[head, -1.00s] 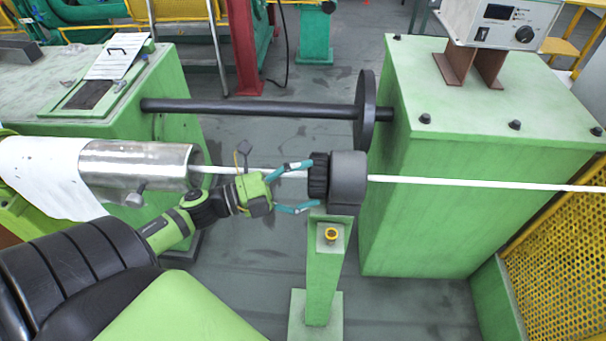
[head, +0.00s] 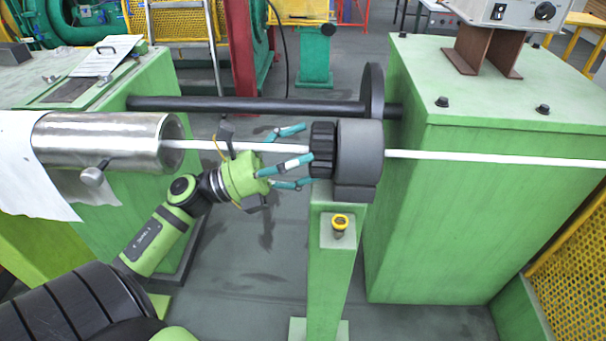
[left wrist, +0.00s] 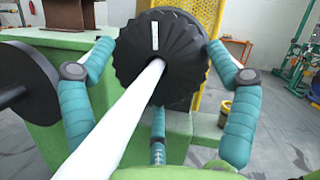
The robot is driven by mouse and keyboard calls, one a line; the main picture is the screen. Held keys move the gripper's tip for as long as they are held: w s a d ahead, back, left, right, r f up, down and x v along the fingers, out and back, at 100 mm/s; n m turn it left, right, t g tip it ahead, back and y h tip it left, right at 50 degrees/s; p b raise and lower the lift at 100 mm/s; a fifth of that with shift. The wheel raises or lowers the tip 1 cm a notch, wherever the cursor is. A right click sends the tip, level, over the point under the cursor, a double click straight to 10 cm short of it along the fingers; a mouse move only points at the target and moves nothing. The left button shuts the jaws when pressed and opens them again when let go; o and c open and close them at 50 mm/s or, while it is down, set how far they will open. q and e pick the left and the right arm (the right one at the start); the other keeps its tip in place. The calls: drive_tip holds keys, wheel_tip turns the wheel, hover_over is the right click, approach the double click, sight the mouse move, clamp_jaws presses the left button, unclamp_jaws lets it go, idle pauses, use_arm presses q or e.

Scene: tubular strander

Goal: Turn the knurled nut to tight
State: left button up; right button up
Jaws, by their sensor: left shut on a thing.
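The black knurled nut (head: 322,150) sits on the left face of a dark grey round housing (head: 360,150) on a green post. A white rod (head: 430,156) runs through both. In the left wrist view the ribbed nut (left wrist: 178,62) faces me, with a white mark near its top. My left gripper (head: 306,156) comes from the left, its teal fingers shut around the nut's rim. In the left wrist view two fingers of the gripper (left wrist: 160,62) lie at the nut's sides and one below. My right gripper is not in view.
A steel tube (head: 110,138) surrounds the rod at left. A black bar with a disc (head: 372,92) runs behind. A large green cabinet (head: 450,200) stands right of the housing. A yellow-ringed fitting (head: 339,223) is on the post (head: 328,270). Floor between tube and post is clear.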

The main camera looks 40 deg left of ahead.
use_arm(q)
drive_tip(key=shift+w+a+r+m+h+b, duration=0.15)
drive_tip(key=shift+r+m+h+b, duration=0.25)
drive_tip(key=shift+m+b, duration=0.5)
drive_tip(key=o, duration=0.9)
drive_tip(key=shift+g, duration=0.3)
drive_tip(key=v, duration=0.7)
drive_tip(key=shift+a+f, duration=0.1)
drive_tip(key=shift+f, duration=0.1)
